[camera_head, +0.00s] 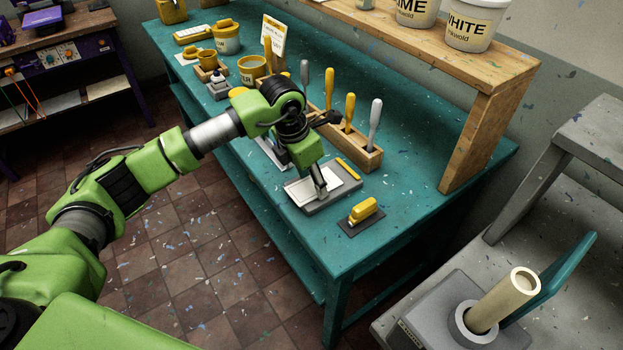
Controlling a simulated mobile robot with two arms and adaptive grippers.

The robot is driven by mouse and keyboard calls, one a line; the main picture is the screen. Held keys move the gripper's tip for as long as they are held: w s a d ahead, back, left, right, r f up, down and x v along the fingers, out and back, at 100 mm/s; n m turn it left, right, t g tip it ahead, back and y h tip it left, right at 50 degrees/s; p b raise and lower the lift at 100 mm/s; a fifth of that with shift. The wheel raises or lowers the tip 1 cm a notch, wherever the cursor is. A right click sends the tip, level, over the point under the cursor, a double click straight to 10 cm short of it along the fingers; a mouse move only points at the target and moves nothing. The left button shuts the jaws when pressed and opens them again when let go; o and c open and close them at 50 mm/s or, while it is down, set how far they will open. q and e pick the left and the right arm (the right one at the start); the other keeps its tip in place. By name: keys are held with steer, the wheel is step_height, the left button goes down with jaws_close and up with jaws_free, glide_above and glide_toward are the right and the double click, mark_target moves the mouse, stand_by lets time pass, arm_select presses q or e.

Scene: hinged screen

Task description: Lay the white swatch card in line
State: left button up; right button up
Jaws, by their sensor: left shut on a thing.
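My left gripper (320,191) points down over a shallow grey tray (318,207) near the front edge of the teal workbench. A white card (342,178) shows in the tray on both sides of the fingers, flat or nearly flat. The gripper is shut on what looks like this white card, though the fingers hide the place of contact. I cannot tell whether the card rests fully on the tray. My right gripper is not in view.
A yellow stick (347,169) lies by the tray's far right edge. A yellow-handled block (363,210) sits on a dark pad to the right. A wooden rack (369,158) of upright handled tools stands behind. A wooden shelf (484,136) rises at the right.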

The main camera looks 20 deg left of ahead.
mark_target(325, 180)
arm_select(q)
steer(key=shift+w+d+b, duration=0.75)
steer(key=shift+w+d, duration=0.15)
steer(key=shift+w, duration=0.25)
steer(key=shift+w+d, duration=0.1)
steer(key=shift+w, duration=0.05)
steer(key=o, duration=1)
steer(key=shift+c, duration=0.7)
